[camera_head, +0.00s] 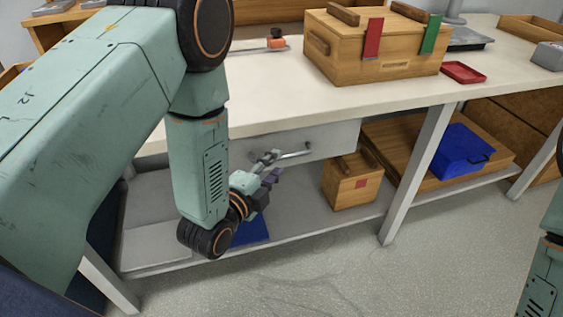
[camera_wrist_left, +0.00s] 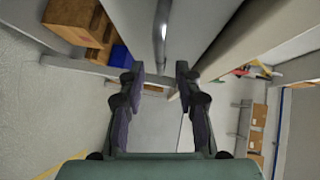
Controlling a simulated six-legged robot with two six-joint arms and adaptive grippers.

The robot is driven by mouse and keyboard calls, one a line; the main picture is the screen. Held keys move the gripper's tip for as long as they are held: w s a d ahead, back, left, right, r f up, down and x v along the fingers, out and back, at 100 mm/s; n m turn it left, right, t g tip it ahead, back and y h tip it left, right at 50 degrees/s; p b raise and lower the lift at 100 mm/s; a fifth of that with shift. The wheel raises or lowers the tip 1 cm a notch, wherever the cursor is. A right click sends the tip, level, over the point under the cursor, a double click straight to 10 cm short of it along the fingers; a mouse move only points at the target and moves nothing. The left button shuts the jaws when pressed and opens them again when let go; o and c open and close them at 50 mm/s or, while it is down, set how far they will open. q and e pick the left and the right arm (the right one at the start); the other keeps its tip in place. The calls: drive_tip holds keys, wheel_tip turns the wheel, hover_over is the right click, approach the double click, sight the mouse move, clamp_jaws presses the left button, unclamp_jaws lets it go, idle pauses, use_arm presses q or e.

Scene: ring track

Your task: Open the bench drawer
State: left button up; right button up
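The bench drawer (camera_head: 325,138) is a pale grey front under the white bench top, and it looks closed. Its metal bar handle (camera_head: 295,154) runs across the front. My left gripper (camera_head: 268,166) is at the left end of the handle, with its fingers pointing toward it. In the left wrist view the handle (camera_wrist_left: 160,32) lies just beyond and between the fingertips of the left gripper (camera_wrist_left: 158,78), which are apart. Whether a finger touches the bar I cannot tell. Part of my right arm shows at the right edge of the head view; its gripper is out of view.
A wooden box (camera_head: 375,55) with red and green tags stands on the bench top (camera_head: 300,98). A bench leg (camera_head: 418,172) stands right of the drawer. The floor in front is clear.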

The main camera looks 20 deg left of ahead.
sight(282, 158)
use_arm(q)
drive_tip(key=shift+b+x, duration=0.35)
drive_tip(key=shift+x, duration=1.4)
drive_tip(key=shift+d, duration=0.1)
clamp_jaws()
